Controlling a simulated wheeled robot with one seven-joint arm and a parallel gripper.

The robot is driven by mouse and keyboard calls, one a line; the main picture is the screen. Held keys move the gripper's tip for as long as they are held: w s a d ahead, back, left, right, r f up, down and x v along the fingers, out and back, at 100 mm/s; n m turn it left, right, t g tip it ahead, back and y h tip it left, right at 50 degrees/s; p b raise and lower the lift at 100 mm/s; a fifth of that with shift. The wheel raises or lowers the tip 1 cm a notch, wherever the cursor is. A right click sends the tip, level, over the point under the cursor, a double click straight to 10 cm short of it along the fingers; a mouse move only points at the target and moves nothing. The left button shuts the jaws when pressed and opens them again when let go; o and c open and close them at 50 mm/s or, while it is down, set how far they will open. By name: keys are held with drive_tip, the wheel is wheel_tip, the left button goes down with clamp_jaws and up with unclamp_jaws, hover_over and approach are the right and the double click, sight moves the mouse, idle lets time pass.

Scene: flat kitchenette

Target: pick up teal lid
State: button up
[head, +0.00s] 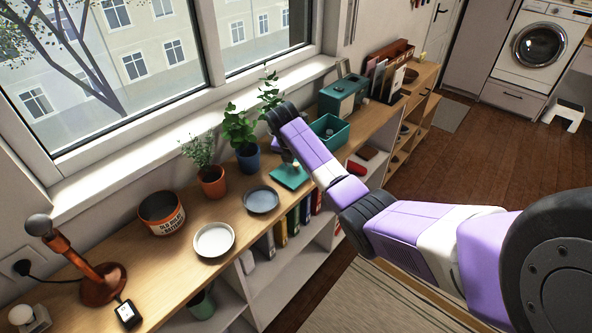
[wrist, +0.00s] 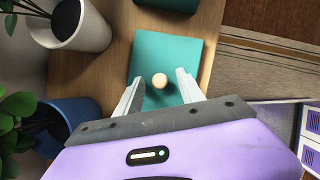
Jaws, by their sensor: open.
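The teal lid (head: 287,178) lies flat on the wooden shelf top, partly hidden by my arm in the head view. In the head view the fingers are mostly hidden by my arm.
A teal open box (head: 330,132) stands just beyond the lid. Potted plants, one in a blue pot (head: 247,158) and one in a terracotta pot (head: 212,184), stand close by on the window side. A dark plate (head: 262,200) and a white plate (head: 214,240) lie nearer.

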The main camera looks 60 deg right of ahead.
clamp_jaws()
idle(0.4)
